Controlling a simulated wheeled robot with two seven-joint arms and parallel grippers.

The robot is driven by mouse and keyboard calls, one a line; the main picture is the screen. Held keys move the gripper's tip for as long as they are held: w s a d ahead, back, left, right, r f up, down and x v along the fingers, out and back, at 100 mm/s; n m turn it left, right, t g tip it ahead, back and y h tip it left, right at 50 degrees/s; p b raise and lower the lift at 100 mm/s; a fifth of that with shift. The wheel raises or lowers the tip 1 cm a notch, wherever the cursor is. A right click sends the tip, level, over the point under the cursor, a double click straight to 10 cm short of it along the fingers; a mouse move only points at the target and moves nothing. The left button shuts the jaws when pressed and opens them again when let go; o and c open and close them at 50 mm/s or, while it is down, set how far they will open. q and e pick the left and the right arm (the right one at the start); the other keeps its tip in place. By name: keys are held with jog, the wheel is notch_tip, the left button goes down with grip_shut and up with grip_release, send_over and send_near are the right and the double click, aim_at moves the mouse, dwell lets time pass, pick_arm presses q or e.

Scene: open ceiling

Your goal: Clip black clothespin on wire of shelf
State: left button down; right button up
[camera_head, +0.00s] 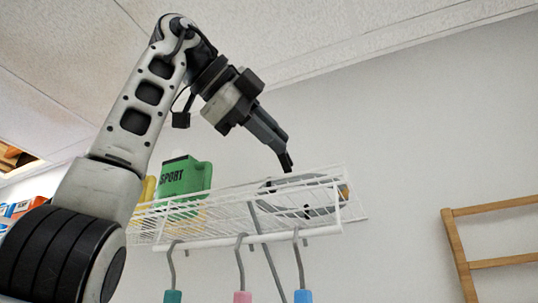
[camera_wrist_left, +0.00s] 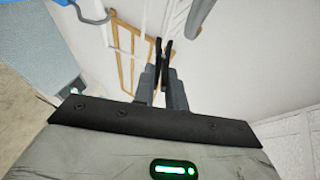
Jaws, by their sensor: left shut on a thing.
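The white wire shelf (camera_head: 240,212) is fixed to the wall in the head view. My left gripper (camera_head: 283,155) reaches down over its right part, with the fingers shut on the black clothespin (camera_head: 286,162). The clothespin's dark prongs also show beyond the left fingers (camera_wrist_left: 162,82) in the left wrist view, as two narrow black pieces (camera_wrist_left: 158,52). The clothespin points down and appears just above the shelf's back edge. I cannot tell whether it touches a wire. My right gripper is in neither view.
A green bottle (camera_head: 185,177) stands on the shelf's left part, and a grey oval object (camera_head: 320,196) lies on its right part. Hooks (camera_head: 240,262) with coloured handles hang from the front bar. A wooden rack (camera_head: 461,245) is at the right.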

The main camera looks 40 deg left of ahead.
pick_arm(q)
jog(key=shift+f, duration=0.1)
dwell(0.7)
dwell(0.9)
jog(key=shift+w+a+f+b, duration=0.2)
jog(key=shift+w+f, duration=0.15)
jog(key=shift+w, duration=0.15)
jog(key=shift+w+a+f+b, duration=0.15)
jog(key=shift+w+f, duration=0.15)
jog(key=shift+w, duration=0.15)
jog(key=shift+d, duration=0.1)
dwell(0.5)
jog(key=c, duration=1.3)
grip_release()
jog(key=shift+c, duration=0.2)
jog(key=shift+o, duration=0.5)
jog(key=shift+s, duration=0.1)
jog(key=p+v, duration=0.1)
jog(key=v, duration=0.5)
jog(key=shift+p, duration=0.3)
